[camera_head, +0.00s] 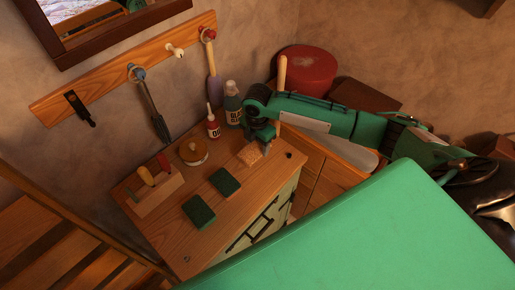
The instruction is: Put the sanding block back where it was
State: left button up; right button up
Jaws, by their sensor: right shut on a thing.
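My right gripper (264,143) reaches in from the right over the wooden cabinet top (170,245). It is shut on a small tan block (249,156), which looks like the sanding block, near the right edge of the top. Whether the block touches the surface cannot be told. Two dark green pads lie on the top to the left of the block, one nearer the middle (224,181) and one closer to the front (198,212). My left gripper is not in view.
A wooden holder (158,195) with colored handles, a round tin (192,151), a red bottle (213,127) and a dark bottle (233,108) stand on the top. A wall rail (110,78) holds hanging tools. A red round stool (305,72) is behind my arm.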

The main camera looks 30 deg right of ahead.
aim_at(258, 147)
notch_tip(258, 147, down, 4)
jog(key=shift+r+p, duration=0.15)
jog(key=shift+p, duration=0.15)
jog(key=o, duration=0.9)
notch_tip(258, 147, up, 11)
jog(key=shift+f+b, duration=0.1)
jog(key=shift+b, duration=1.05)
jog(key=shift+r, duration=0.65)
